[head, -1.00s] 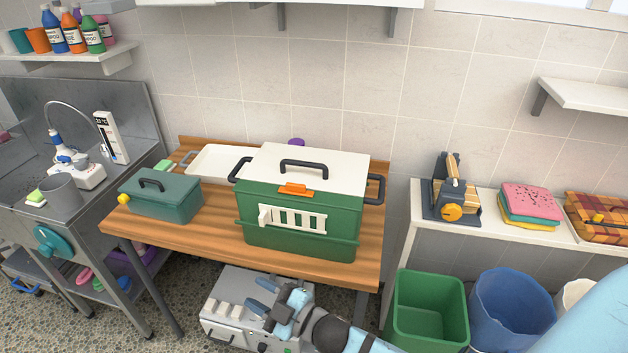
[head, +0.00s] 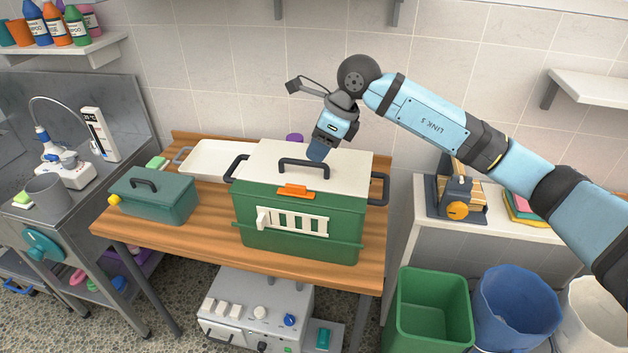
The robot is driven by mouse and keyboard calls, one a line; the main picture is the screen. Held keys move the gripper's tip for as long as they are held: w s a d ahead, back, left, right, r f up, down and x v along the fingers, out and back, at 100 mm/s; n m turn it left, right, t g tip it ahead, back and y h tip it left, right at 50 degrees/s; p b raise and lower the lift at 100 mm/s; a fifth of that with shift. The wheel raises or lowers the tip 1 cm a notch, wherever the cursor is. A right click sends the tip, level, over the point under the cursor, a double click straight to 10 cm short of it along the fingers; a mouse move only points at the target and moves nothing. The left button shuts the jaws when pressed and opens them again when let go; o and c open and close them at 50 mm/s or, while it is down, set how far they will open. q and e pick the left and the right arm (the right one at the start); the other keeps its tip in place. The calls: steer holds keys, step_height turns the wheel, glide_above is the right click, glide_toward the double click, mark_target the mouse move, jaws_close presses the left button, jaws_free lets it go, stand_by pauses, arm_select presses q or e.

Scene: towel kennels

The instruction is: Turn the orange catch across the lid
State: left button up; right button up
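A green kennel box (head: 340,206) with a white lid (head: 345,166) stands on the wooden table. The orange catch (head: 295,191) sits at the front edge of the lid and lies lengthwise along that edge. A black handle (head: 304,163) rises from the middle of the lid. My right gripper (head: 317,152) points down over the lid, behind and slightly right of the catch, and appears apart from it. Its fingers overlap in this view, so their opening does not show. My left gripper is out of view.
A small green box (head: 155,195) and a white tray (head: 215,160) share the table (head: 200,240). A grey machine (head: 262,308) stands below it. A green bin (head: 433,312) and a blue bin (head: 515,312) are on the right. The table's front left is clear.

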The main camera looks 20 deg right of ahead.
mark_target(300, 186)
steer(key=shift+h, duration=0.4)
steer(key=p+x, duration=0.1)
steer(key=x, duration=0.2)
steer(key=p+x, duration=0.1)
steer(key=x, duration=0.3)
steer(key=p+x, duration=0.1)
steer(key=x, duration=0.3)
steer(key=shift+w+d+f, duration=0.25)
steer(key=shift+w+d, duration=0.1)
steer(key=shift+w, duration=0.1)
steer(key=shift+w+a+f, duration=0.15)
steer(key=shift+a+f, duration=0.05)
steer(key=shift+f, duration=0.45)
jaws_close()
